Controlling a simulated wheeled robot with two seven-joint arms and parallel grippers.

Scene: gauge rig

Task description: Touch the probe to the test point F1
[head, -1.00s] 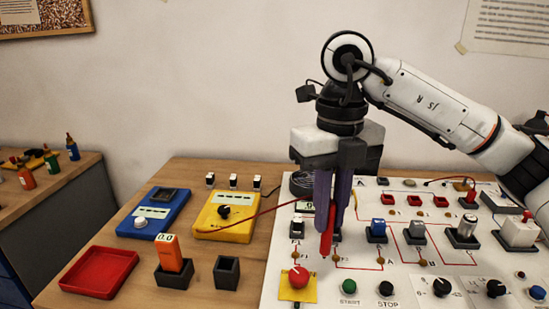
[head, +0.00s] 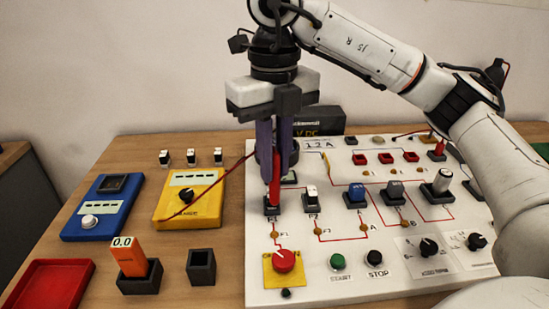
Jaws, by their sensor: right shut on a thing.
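The red probe (head: 274,187) is held tip down in my right gripper (head: 276,175), whose purple fingers are shut on it. The test point F1 (head: 275,235) is a small orange-brown dot on the white panel (head: 372,270), labelled F1. In the picture the probe's tip is above that dot, in front of the black fuse holder at F1 (head: 271,209). A gap shows between tip and dot; the tip's height over the panel is hard to tell. A red lead runs from the probe to the yellow meter (head: 191,199). My left gripper is out of view.
Test point F2 (head: 318,231) and a white-topped fuse (head: 311,194) are just right. A red knob (head: 284,260) on a yellow plate lies just below F1. The blue meter (head: 99,207), an orange tester (head: 128,256) in a holder and a red tray (head: 50,286) stand left.

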